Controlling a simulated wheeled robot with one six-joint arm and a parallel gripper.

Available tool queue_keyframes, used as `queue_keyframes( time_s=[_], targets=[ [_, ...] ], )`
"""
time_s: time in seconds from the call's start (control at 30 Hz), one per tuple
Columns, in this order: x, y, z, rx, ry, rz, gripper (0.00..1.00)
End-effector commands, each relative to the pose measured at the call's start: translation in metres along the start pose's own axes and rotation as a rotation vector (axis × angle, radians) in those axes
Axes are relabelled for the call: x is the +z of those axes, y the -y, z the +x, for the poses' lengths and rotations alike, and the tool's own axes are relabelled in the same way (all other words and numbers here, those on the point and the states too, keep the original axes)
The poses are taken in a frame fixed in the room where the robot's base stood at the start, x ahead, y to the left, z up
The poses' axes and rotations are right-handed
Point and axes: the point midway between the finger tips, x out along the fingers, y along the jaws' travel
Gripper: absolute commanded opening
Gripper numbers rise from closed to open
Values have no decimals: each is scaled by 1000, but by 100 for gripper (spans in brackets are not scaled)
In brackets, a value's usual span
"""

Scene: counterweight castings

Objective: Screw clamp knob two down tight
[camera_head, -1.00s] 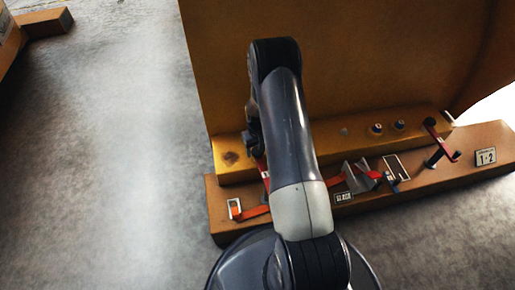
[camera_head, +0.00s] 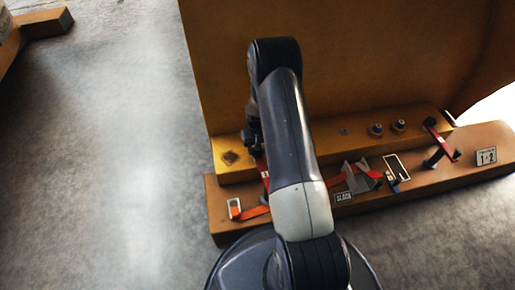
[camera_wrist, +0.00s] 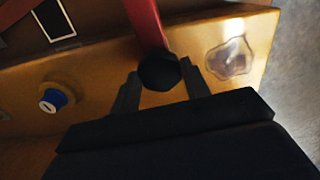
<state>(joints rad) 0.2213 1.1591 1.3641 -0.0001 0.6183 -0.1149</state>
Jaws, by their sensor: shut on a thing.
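A black clamp knob (camera_wrist: 160,72) sits at the end of a red clamp arm (camera_wrist: 144,20) in the wrist view. My gripper (camera_wrist: 162,84) is shut on this knob, with one dark finger on each side. In the head view my arm hides the knob, and the red clamp arm (camera_head: 264,172) shows just beside my arm. A second red clamp arm (camera_head: 440,140) with a black knob (camera_head: 430,122) stands at the right end of the ledge. How tight the held knob is cannot be told.
A blue-capped stud (camera_wrist: 54,98) is left of my gripper in the wrist view. The orange ledge (camera_head: 215,205) carries an orange strap (camera_head: 256,211), a grey bracket (camera_head: 357,178) and a 1-2 label (camera_head: 486,156). A tall orange casting (camera_head: 350,60) rises behind.

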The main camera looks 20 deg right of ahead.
Motion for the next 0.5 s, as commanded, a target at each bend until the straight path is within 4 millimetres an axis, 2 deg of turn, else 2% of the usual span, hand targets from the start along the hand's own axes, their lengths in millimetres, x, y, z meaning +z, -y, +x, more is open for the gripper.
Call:
queue_keyframes(
  time_s=[0.5],
  targets=[
    [0,0,0,0,-1,310,21]
  ],
)
